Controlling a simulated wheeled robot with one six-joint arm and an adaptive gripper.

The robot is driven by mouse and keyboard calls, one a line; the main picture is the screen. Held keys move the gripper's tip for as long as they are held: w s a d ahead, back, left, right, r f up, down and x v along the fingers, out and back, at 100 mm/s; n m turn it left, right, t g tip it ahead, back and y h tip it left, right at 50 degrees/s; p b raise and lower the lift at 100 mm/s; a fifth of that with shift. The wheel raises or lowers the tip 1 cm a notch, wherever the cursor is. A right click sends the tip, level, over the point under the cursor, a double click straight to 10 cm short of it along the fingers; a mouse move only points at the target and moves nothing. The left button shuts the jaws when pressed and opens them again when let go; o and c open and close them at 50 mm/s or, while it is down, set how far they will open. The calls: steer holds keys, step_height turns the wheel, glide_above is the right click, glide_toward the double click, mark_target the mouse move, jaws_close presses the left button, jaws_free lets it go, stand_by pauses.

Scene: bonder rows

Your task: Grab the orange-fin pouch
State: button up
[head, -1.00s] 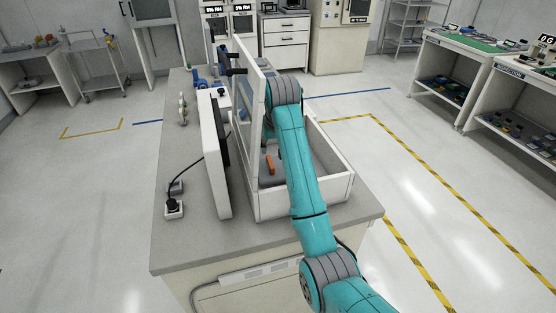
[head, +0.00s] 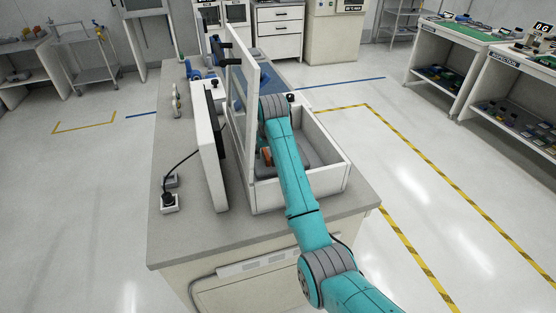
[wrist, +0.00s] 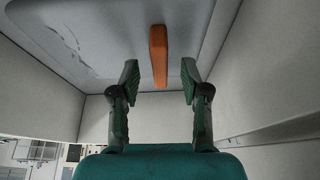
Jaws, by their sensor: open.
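The orange fin (wrist: 158,57) stands up from a smooth grey surface (wrist: 95,25) with a wrinkled patch, seemingly the pouch's body. In the wrist view my gripper (wrist: 159,78) is open, with one green fingertip on each side of the fin. Gaps show on both sides, so neither finger touches it. In the head view the orange fin (head: 267,156) shows inside a white open box (head: 298,193), just left of my teal arm. My arm hides the fingers and part of the grey body there.
The box has pale side walls close around my gripper (wrist: 245,75). A raised clear panel with a white frame (head: 240,110) stands along its left side. A white upright panel (head: 211,150) and a cable stand farther left on the bench (head: 215,235).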

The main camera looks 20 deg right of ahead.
steer(key=shift+w+f, duration=0.25)
steer(key=shift+f, duration=0.3)
jaws_close()
steer(key=shift+r, duration=0.15)
